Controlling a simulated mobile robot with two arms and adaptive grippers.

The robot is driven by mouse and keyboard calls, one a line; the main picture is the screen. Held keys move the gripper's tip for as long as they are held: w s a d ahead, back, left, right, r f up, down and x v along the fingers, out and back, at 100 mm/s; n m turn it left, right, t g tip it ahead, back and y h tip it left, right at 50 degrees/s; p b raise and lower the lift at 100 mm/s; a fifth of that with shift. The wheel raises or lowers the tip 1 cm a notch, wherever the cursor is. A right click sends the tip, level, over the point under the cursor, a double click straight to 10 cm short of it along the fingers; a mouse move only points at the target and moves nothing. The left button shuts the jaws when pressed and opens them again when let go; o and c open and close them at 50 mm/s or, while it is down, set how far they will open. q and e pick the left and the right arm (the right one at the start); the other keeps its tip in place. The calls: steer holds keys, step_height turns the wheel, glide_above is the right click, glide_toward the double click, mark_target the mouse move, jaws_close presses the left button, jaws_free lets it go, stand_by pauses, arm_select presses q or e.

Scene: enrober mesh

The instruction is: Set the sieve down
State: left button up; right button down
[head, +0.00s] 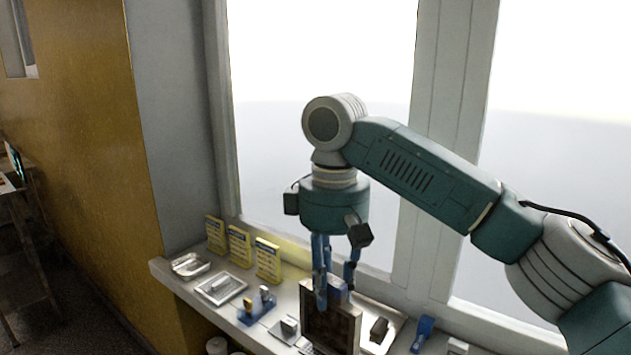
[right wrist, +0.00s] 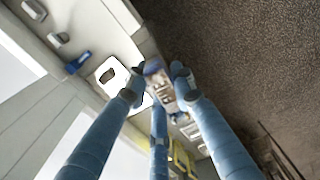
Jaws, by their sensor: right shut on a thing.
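The sieve (head: 333,328) is a dark square panel with a brown frame. It hangs upright, face towards the head camera, below my right gripper (head: 335,278) at the front of the window sill. The gripper's blue fingers are shut on its upper part. In the right wrist view the sieve (right wrist: 158,82) shows nearly edge-on between the fingertips of my right gripper (right wrist: 155,90). Its lower edge runs near the bottom of the head view, so I cannot tell whether it touches the sill. My left gripper is not in view.
The sill (head: 165,268) runs under the window. A white tray (head: 398,326) with a dark block (head: 379,328) lies just right of the sieve. Metal trays (head: 220,288), a blue holder (head: 256,308) and yellow cards (head: 268,260) stand to the left. A blue item (head: 423,332) stands right.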

steer(key=s+d+f+m, duration=0.6)
steer(key=d+f, duration=0.4)
steer(key=d, duration=0.2)
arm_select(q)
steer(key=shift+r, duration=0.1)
arm_select(e)
steer(key=s+d+f+m, duration=0.3)
steer(key=s+f, duration=0.4)
steer(key=s, duration=0.3)
steer(key=shift+s+d+m, duration=0.3)
steer(key=shift+s+d, duration=0.05)
steer(key=shift+d, duration=0.55)
steer(key=shift+w+d, duration=0.1)
